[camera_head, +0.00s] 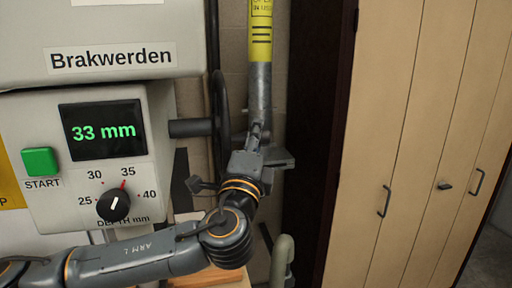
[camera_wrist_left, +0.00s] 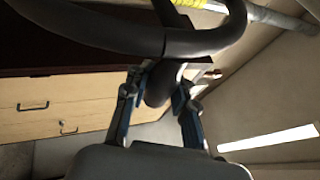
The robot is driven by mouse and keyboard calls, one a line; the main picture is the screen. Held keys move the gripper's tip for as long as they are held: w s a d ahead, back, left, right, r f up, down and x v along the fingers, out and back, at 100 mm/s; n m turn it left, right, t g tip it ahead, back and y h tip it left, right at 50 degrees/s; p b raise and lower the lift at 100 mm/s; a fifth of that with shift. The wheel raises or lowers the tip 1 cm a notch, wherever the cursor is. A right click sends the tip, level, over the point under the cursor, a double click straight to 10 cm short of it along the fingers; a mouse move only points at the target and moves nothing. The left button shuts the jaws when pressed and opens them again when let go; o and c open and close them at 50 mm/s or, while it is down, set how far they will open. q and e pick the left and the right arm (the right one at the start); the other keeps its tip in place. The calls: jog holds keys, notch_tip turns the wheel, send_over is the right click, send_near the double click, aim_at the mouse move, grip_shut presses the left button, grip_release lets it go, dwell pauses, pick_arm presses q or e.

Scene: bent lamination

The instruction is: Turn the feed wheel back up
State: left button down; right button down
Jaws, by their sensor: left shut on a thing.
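The feed wheel (camera_head: 219,105) is dark and shows nearly edge-on in the camera_head view, on a thick shaft (camera_head: 190,128) from the right side of the grey machine. In the left wrist view its curved rim (camera_wrist_left: 195,42) crosses the top. My left gripper (camera_head: 257,132) is at the right side of the wheel, pointing up. In the left wrist view its two blue-sided fingers (camera_wrist_left: 160,95) are shut on a dark rounded wheel handle (camera_wrist_left: 159,80). The display (camera_head: 103,131) reads 33 mm. My right gripper is not in view.
The machine panel holds a green START button (camera_head: 40,161) and a black depth knob (camera_head: 113,205) with a red mark near 35. A grey pipe with a yellow label (camera_head: 260,40) rises behind my gripper. Tan cabinets (camera_head: 415,130) stand on the right.

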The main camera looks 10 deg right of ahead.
pick_arm(q)
jog(key=shift+w+r+b, duration=0.1)
jog(key=shift+r+b, duration=0.45)
jog(key=shift+r, duration=0.15)
jog(key=shift+w+r, duration=0.3)
jog(key=shift+r, duration=0.45)
jog(key=shift+w+r, duration=0.25)
jog(key=shift+r, duration=0.45)
jog(key=shift+w+r, duration=0.3)
jog(key=shift+r, duration=0.45)
